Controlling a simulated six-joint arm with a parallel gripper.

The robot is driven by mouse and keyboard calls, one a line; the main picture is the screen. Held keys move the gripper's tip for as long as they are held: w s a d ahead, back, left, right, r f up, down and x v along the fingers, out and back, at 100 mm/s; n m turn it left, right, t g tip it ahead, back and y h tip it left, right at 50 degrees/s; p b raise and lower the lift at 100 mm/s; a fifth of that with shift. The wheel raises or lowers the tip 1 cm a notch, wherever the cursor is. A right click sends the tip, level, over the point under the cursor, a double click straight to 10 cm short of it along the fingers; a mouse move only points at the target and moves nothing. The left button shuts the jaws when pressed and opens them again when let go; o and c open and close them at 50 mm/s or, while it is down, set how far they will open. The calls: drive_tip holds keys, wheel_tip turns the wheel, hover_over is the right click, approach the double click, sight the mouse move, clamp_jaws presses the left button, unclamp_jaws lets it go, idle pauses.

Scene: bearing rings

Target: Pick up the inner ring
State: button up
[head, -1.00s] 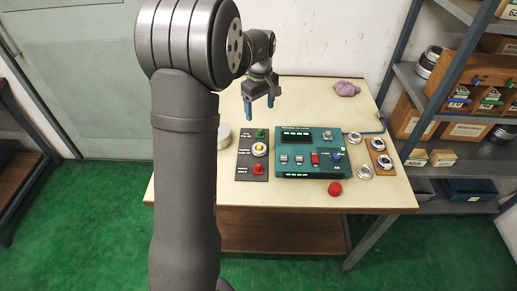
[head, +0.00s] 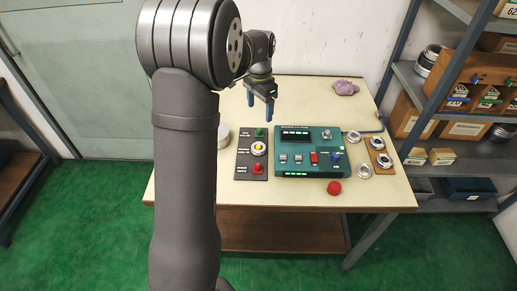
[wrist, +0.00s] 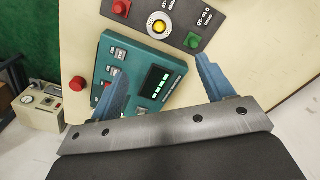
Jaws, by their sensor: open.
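Several metal rings show at the right of the table in the head view. One ring (head: 354,137) lies beside the teal tester's top right corner and another ring (head: 364,171) lies near its lower right. Two more, an upper ring (head: 377,143) and a lower ring (head: 384,160), sit on a small brown board. I cannot tell which is the inner ring. My gripper (head: 260,108) is open and empty, above the back left of the table, well left of the rings. In the wrist view my gripper (wrist: 160,66) has its blue fingers spread over the tester and button panel; no ring shows there.
The teal tester (head: 310,167) stands between my gripper and the rings. A dark button panel (head: 251,165), a red knob (head: 334,188), a pale round thing (head: 223,137) and a purple cloth (head: 346,88) are on the table. Shelving (head: 478,150) stands at the right.

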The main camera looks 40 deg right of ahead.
hover_over(258, 145)
drive_tip(key=f, duration=1.1)
drive_tip(key=shift+s+d+f, duration=0.2)
drive_tip(key=shift+f, duration=0.15)
drive_tip(key=shift+a+f, duration=0.2)
drive_tip(key=shift+f, duration=2.5)
drive_tip(key=shift+c, duration=0.4)
drive_tip(key=c, duration=1.1)
